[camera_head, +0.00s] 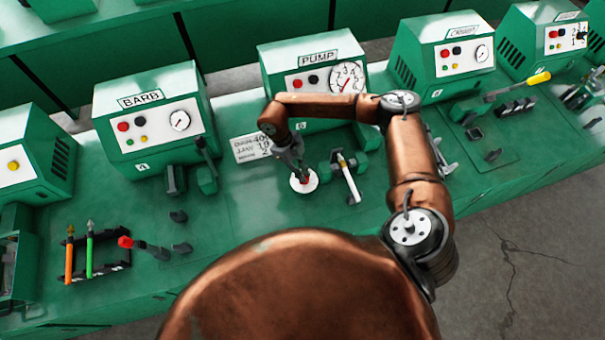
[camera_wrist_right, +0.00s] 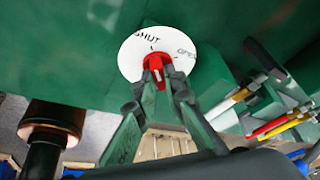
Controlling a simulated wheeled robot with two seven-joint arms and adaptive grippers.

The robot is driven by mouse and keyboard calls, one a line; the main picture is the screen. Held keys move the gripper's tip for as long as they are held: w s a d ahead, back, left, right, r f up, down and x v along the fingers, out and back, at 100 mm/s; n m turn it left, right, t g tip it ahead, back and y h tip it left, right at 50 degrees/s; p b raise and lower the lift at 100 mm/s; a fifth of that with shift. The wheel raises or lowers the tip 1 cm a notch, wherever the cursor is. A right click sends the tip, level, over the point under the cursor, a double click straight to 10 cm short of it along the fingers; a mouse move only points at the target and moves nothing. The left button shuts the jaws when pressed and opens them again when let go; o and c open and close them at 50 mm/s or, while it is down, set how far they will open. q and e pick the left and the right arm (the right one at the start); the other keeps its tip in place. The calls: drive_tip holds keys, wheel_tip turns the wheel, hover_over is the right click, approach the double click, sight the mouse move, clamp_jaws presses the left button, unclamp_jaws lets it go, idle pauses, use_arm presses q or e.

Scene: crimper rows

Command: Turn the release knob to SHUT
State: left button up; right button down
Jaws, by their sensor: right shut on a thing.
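The release knob (camera_wrist_right: 153,62) is red and sits on a round white dial (camera_wrist_right: 129,58) in the right wrist view. The dial reads SHUT at its upper left and OPEN at its right. I cannot tell for sure which word the knob points to. My right gripper (camera_wrist_right: 158,80) is shut on the knob, with a finger at each side. In the head view the white dial (camera_head: 303,186) lies on the green bench below the PUMP box, and my right gripper (camera_head: 300,175) reaches down onto it, hiding most of the knob. My left gripper is not in view.
The green PUMP box (camera_head: 270,75) with a gauge stands behind the dial. The BARB box (camera_head: 105,100) and a rack of coloured tools (camera_head: 110,266) are further left.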

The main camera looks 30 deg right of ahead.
drive_tip(key=shift+n, duration=0.3)
drive_tip(key=shift+w, duration=0.1)
drive_tip(key=c, duration=2)
unclamp_jaws()
drive_tip(key=v, duration=1.2)
drive_tip(key=shift+a, duration=0.2)
